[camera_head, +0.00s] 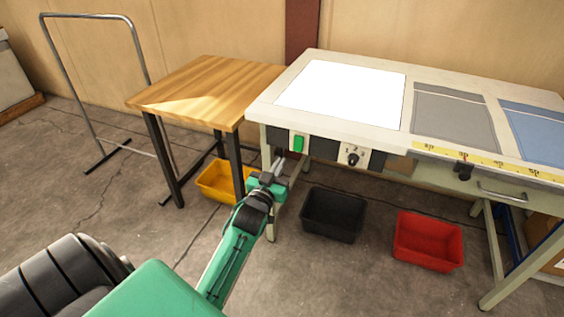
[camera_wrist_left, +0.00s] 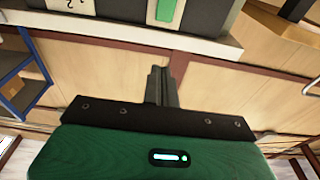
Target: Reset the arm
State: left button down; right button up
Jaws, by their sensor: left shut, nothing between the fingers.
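My left gripper (camera_head: 278,166) is at the end of my green arm, in front of the left end of the worktable (camera_head: 274,119), near a front panel with a green switch (camera_head: 298,143). Its fingers (camera_wrist_left: 161,86) show together in the left wrist view, shut with nothing between them. In that view, the underside of furniture and a wooden wall lie beyond the fingers. My right gripper is not in view.
A wooden side table (camera_head: 205,88) stands left of the worktable, with a metal rail frame (camera_head: 92,16) further left. Yellow (camera_head: 215,182), black (camera_head: 333,212) and red (camera_head: 428,240) bins sit on the floor. A grey cloth (camera_head: 453,118) and blue cloth (camera_head: 540,135) lie on the worktable.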

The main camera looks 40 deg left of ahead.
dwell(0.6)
